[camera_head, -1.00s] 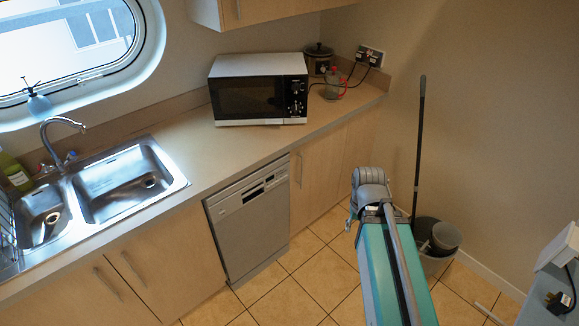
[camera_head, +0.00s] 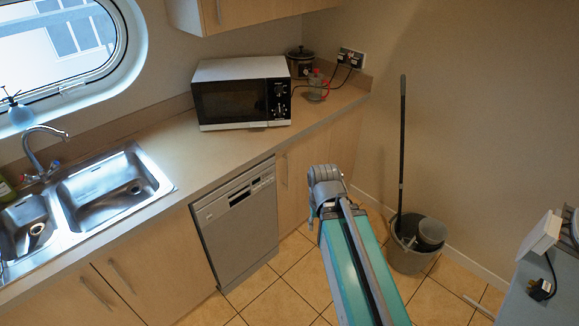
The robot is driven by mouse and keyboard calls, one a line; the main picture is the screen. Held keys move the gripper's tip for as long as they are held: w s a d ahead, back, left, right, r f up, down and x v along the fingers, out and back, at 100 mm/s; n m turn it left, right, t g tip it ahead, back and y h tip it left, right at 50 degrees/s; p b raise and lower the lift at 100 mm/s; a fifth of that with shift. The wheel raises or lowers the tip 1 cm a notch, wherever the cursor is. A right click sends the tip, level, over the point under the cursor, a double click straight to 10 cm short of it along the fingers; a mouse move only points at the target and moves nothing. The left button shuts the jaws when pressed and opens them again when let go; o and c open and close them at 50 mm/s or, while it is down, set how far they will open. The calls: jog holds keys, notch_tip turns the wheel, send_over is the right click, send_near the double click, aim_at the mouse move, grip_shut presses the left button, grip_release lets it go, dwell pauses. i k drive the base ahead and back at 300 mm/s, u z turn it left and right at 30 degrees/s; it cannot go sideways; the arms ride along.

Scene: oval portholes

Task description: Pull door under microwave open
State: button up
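The microwave (camera_head: 243,93), white with a black front, stands on the worktop in the head view. Below it is a silver dishwasher front (camera_head: 240,228), which is shut. Just right of that is a light wood cupboard door (camera_head: 292,205), also shut, with a vertical metal handle (camera_head: 283,171) near its upper left edge. My teal and grey arm rises from the bottom of the picture and hides part of the wood fronts to the right. My gripper's fingers do not show, so its state and its distance from the doors cannot be seen.
A steel sink (camera_head: 113,187) is set into the worktop (camera_head: 190,160) at left. A grey bucket (camera_head: 410,258) with a mop stands on the tiled floor by the right wall. A blue-grey unit (camera_head: 525,295) is at lower right. Some floor before the dishwasher is clear.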

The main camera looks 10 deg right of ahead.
aim_at(293, 162)
jog(key=u, duration=0.1)
jog(key=i, duration=1)
jog(key=z, duration=0.1)
